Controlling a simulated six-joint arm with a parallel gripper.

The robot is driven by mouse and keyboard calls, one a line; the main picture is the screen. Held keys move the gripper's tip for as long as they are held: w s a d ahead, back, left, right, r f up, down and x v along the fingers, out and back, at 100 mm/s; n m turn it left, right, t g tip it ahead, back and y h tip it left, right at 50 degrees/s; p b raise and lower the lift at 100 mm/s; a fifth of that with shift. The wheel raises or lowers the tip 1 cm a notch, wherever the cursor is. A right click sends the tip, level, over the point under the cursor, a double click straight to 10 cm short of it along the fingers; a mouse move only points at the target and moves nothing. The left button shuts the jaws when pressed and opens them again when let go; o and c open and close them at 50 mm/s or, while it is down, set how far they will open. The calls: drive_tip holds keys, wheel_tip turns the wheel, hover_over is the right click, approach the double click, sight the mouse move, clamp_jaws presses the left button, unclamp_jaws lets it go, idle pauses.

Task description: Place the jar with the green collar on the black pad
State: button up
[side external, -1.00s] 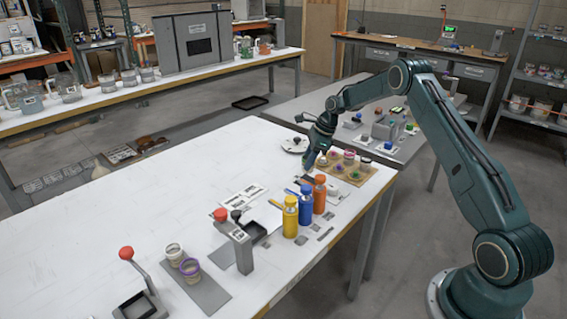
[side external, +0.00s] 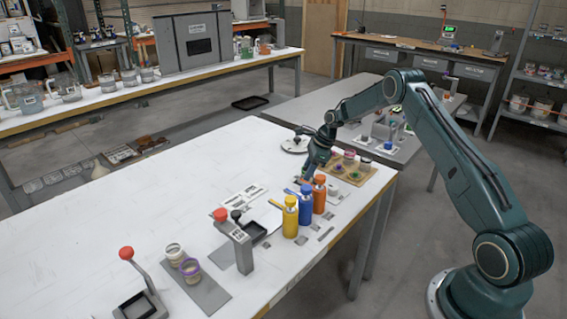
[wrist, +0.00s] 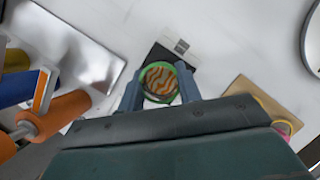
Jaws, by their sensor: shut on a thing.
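The jar with the green collar (wrist: 142,77) is between the two fingers of my gripper (wrist: 159,90) in the wrist view, seen from above with an orange-and-dark striped top. My gripper is shut on it. The black pad (wrist: 156,54) shows just past the jar, beside a white label card; the jar covers part of it. I cannot tell whether the jar touches the pad or hangs above it. In the side view my gripper (side external: 306,178) is low over the white table, behind the bottles, and the jar is not clear there.
Yellow (side external: 290,217), blue (side external: 305,206) and orange (side external: 319,195) bottles stand close in front of my gripper. A tan board (side external: 362,174) with several jars lies to the right. A round white plate (side external: 294,146) lies behind.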

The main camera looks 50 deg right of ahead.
drive_tip(key=o, duration=1)
drive_tip(key=shift+r, duration=0.1)
drive_tip(key=v, duration=1.2)
